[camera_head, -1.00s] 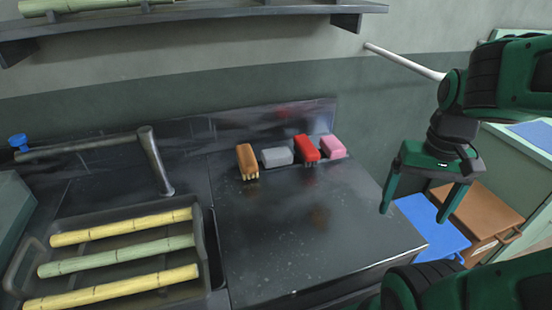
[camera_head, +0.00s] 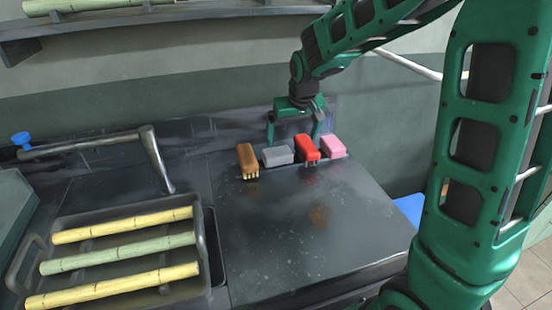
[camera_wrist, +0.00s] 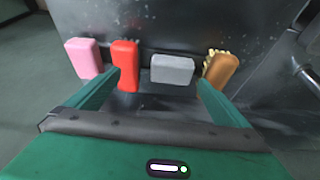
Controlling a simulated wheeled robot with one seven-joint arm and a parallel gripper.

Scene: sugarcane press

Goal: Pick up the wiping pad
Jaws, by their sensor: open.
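A plain grey block (camera_head: 277,156) and a plain pink block (camera_head: 332,147), both without visible bristles, lie at the back of the dark counter. No label shows which is the wiping pad. My gripper (camera_head: 293,140) is open and empty, fingers pointing down, at the back edge behind the grey block and the red brush. In the wrist view, the grey block (camera_wrist: 172,69) lies ahead between the lines of the two fingers, nearer the right one. The pink block (camera_wrist: 84,58) is outside the left finger. The gap between fingers and blocks is hard to judge.
A red brush (camera_head: 307,148) stands between the grey and pink blocks, close to my finger. A brown bristled brush (camera_head: 247,160) is left of the grey block. A tray (camera_head: 208,245) of cane stalks and a metal crank (camera_head: 158,160) are further left. The counter front is clear.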

